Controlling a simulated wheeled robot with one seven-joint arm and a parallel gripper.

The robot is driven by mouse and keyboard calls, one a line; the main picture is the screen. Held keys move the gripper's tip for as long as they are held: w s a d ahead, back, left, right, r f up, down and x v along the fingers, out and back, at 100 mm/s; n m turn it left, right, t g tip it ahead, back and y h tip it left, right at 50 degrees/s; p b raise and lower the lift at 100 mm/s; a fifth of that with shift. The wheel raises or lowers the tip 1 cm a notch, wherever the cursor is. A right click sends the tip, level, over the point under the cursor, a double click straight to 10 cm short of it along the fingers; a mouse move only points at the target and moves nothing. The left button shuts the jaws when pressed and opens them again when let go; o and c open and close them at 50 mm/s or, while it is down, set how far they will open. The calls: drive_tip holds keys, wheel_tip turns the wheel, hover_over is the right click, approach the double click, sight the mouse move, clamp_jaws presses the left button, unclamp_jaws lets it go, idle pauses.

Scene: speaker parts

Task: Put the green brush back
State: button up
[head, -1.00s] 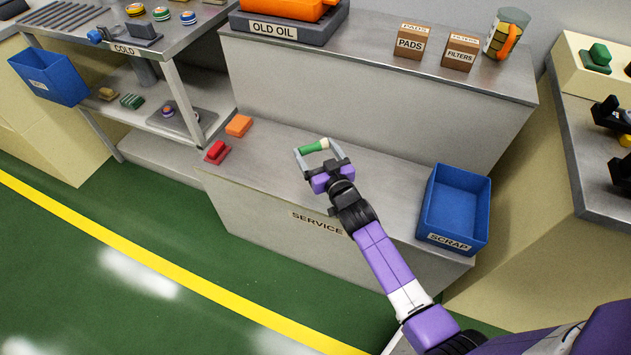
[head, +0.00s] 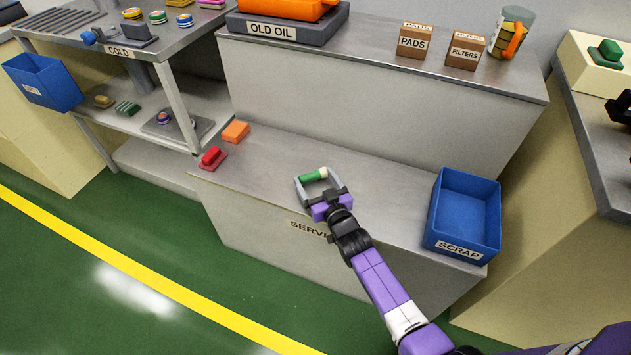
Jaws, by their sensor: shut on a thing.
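The green brush (head: 310,176), a short green cylinder with a pale end, lies between the fingers of my gripper (head: 314,176). My gripper is shut on it, over the middle of the lower service bench (head: 375,205). I cannot tell whether the brush touches the bench top or hangs just above it. Any bristles are too small to make out.
A red brush-like block (head: 212,158) and an orange block (head: 236,131) lie on the bench's left end. A blue scrap bin (head: 462,243) stands at its right end.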

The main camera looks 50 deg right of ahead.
drive_tip(key=shift+f, duration=0.2)
drive_tip(key=o, duration=1.4)
drive_tip(key=shift+o, duration=0.2)
drive_tip(key=shift+r, duration=0.1)
drive_tip(key=shift+r, duration=0.25)
drive_tip(key=p+v, duration=0.2)
drive_tip(key=v, duration=1)
